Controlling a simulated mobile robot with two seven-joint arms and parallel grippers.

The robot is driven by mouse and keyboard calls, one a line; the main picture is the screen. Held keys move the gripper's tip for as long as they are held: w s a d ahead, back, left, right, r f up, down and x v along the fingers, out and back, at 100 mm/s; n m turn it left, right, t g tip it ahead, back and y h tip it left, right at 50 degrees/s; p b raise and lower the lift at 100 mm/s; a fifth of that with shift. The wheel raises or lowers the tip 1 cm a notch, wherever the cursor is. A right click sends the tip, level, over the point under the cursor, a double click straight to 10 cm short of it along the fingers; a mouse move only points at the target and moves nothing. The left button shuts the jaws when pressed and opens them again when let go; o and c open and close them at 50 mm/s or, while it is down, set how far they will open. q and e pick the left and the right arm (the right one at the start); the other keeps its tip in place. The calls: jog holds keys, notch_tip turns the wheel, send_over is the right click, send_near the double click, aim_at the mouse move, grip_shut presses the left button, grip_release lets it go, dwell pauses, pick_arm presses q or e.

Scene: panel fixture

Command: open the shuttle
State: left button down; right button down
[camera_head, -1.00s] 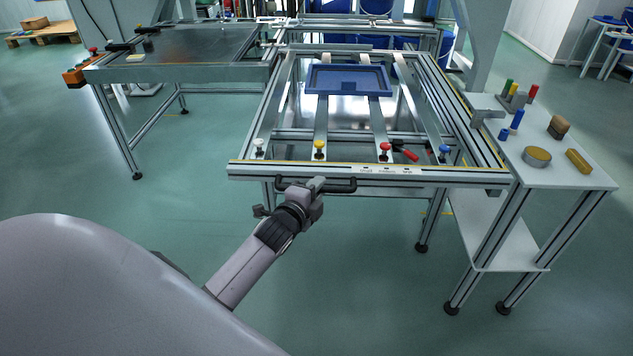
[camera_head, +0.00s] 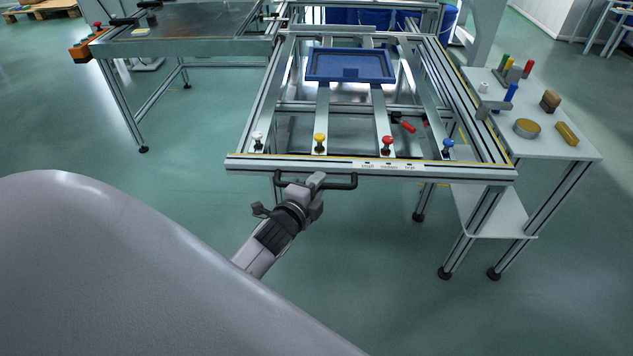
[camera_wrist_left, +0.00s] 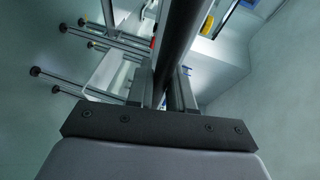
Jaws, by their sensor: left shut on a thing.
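The shuttle seems to be the metal frame (camera_head: 300,164) with a black bar handle (camera_head: 340,182) on its front edge. My left gripper (camera_head: 316,181) is shut on the middle of this handle, below the frame's front rail. In the left wrist view the dark handle bar (camera_wrist_left: 180,45) runs up between the fingers of my left gripper (camera_wrist_left: 168,92). A blue tray (camera_head: 350,66) sits toward the back of the frame. My right gripper is not in view.
White, yellow (camera_head: 320,138), red (camera_head: 387,140) and blue knobs line the frame's front. A side table (camera_head: 555,148) at the right holds small coloured parts. Another metal table (camera_head: 190,45) stands at the back left. The floor in front is clear.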

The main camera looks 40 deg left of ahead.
pick_arm(q)
jog(key=c, duration=1.1)
grip_release()
jog(key=p+v, duration=0.1)
jog(key=v, duration=0.6)
jog(key=shift+s, duration=0.1)
jog(key=s+d+f+n+g+h, duration=0.2)
jog(key=s+d+f+n+g, duration=0.1)
jog(key=s+d+n, duration=0.35)
jog(key=s+d+f+n+g+h, duration=0.2)
jog(key=s+d+f+n+h, duration=0.1)
jog(key=s+d+n, duration=0.4)
notch_tip(320, 180, up, 10)
jog(key=s+a+p, duration=0.2)
jog(key=p, duration=1.1)
jog(key=shift+a, duration=0.15)
